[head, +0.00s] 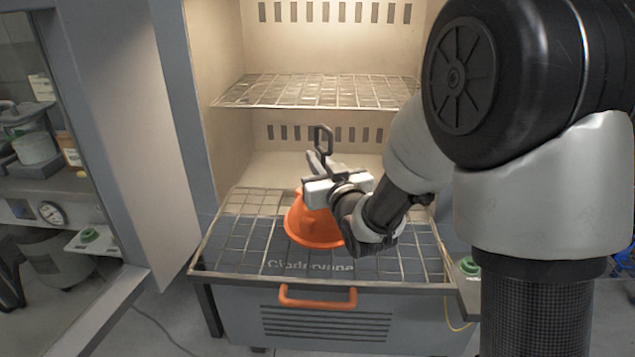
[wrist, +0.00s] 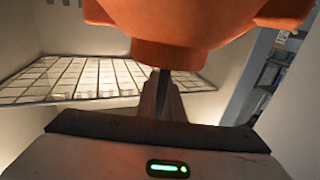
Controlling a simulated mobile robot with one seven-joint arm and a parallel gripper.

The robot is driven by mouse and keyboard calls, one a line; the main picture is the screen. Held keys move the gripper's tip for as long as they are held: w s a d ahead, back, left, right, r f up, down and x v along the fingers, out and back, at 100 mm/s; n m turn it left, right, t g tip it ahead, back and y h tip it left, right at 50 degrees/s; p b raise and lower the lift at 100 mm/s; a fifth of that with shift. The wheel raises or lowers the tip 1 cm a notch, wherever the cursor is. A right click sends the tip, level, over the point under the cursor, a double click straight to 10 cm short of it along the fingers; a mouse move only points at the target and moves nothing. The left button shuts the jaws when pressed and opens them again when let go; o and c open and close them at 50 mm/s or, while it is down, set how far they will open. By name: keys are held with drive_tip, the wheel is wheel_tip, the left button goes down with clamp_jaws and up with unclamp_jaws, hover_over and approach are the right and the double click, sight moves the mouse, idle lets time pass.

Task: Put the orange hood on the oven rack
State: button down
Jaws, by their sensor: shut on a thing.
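The orange hood (head: 312,224) is in the middle of the head view, in front of the open oven and over the lower oven rack (head: 232,232). My gripper (head: 318,168) is shut on the hood at its upper part. A dark loop (head: 324,138) sticks up just above the fingers. In the wrist view the hood (wrist: 195,30) fills the top, and my fingers (wrist: 162,95) reach it from below in the picture. The hood's rim hides part of the rack. I cannot tell whether it touches the wires.
An upper wire rack (head: 310,91) crosses the oven inside, above my gripper; it also shows in the wrist view (wrist: 75,78). The oven door (head: 125,130) stands open at left. An orange handle (head: 318,303) is on the front below the lower rack. Rack wires left of the hood are bare.

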drive_tip(key=shift+f+b, duration=0.45)
drive_tip(key=shift+f, duration=1.5)
drive_tip(key=c, duration=1.9)
unclamp_jaws()
